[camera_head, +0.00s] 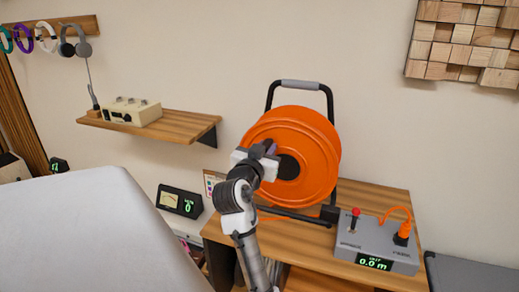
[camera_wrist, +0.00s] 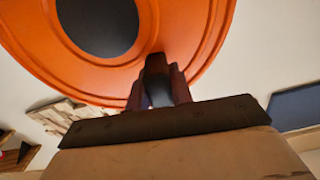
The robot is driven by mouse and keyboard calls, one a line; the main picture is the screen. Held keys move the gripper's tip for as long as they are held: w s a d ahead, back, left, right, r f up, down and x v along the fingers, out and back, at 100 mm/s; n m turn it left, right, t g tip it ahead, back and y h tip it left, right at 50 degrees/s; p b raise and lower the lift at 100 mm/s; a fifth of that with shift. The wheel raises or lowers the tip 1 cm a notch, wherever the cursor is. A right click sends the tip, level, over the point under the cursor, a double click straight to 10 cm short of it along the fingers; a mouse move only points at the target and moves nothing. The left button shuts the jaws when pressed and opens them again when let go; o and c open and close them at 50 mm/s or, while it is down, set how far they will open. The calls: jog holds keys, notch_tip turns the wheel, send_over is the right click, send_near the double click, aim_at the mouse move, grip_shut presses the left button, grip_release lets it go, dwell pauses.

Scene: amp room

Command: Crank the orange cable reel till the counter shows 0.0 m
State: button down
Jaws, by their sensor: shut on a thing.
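The orange cable reel (camera_head: 318,150) stands upright in a black frame on a wooden cabinet. Its dark hub shows in the wrist view, with the orange disc (camera_wrist: 175,25) filling the top. My gripper (camera_head: 268,152) is at the reel's face, left of the hub. In the wrist view my gripper (camera_wrist: 157,92) is shut on the dark crank handle (camera_wrist: 156,68). The fingers hide part of the handle. The counter (camera_head: 374,262) on the grey box reads 0.0 m in green.
The grey box (camera_head: 350,243) carries a red-knobbed lever (camera_head: 355,213) and an orange plug (camera_head: 403,232). An orange cable lies on the wooden cabinet (camera_head: 385,198). A black meter (camera_head: 180,201) stands left of my arm. A shelf (camera_head: 175,127) holds a beige device. A large pale surface (camera_head: 90,235) fills the lower left.

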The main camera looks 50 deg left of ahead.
jog(key=shift+w+d+r+p, duration=0.2)
jog(key=shift+w+d, duration=0.25)
jog(key=shift+d, duration=0.15)
jog(key=shift+w+d+r+p, duration=0.2)
jog(key=shift+w+d, duration=0.25)
jog(key=shift+d, duration=0.15)
jog(key=shift+w+d+f, duration=0.15)
jog(key=shift+w+d, duration=0.3)
jog(key=shift+d, duration=0.25)
jog(key=shift+w+d+f, duration=0.15)
jog(key=shift+w+d, duration=0.25)
jog(key=shift+d, duration=0.25)
jog(key=c, duration=1.6)
grip_release()
jog(key=o, duration=0.5)
jog(key=shift+w+d+r+h, duration=0.15)
jog(key=shift+w+d+h, duration=0.15)
jog(key=shift+d, duration=0.15)
jog(key=shift+s+a+r, duration=0.1)
jog(key=shift+a, duration=0.05)
jog(key=shift+s, duration=0.1)
